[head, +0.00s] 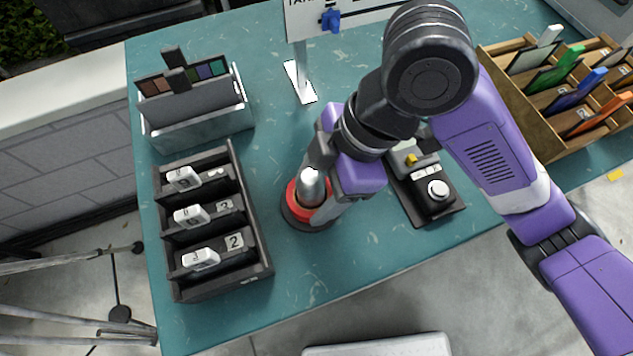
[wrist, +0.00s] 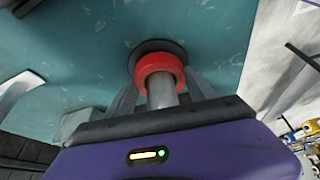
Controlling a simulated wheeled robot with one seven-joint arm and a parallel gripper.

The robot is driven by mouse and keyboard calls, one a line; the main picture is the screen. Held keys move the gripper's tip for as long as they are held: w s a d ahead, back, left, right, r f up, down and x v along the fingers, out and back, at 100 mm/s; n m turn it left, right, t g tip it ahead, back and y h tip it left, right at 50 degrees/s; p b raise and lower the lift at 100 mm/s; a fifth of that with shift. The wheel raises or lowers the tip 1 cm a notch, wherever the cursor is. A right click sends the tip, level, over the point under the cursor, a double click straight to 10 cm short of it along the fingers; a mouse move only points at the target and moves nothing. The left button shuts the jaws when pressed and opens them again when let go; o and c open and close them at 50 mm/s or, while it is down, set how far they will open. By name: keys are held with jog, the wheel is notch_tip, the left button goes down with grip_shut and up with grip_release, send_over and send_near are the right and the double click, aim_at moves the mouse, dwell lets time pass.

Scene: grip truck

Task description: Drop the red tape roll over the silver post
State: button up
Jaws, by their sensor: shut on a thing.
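The red tape roll (head: 294,203) is around the silver post (head: 312,187), low down near the post's dark round base (head: 296,222). In the wrist view the roll (wrist: 160,64) shows as a red ring, with the post (wrist: 161,92) passing through it and the dark base (wrist: 147,45) behind. I cannot tell whether the roll touches the base. My gripper (head: 318,197) points down over the post. Its fingers (wrist: 163,78) are shut on the roll, one on each side. In the head view the fingers hide part of the roll and post.
A dark tray with several compartments holding white tags (head: 268,262) stands left of the post. A grey bin (head: 203,127) is behind it. A black control box (head: 425,205) stands close on the right. A sign (head: 304,25) and a wooden rack (head: 497,85) are further back.

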jog(key=o, duration=1.5)
jog(key=shift+r, duration=0.1)
jog(key=p+v, duration=0.1)
jog(key=v, duration=0.6)
jog(key=shift+d+r+p, duration=0.15)
jog(key=shift+r+p, duration=0.1)
jog(key=shift+p, duration=0.05)
jog(key=shift+s, duration=0.1)
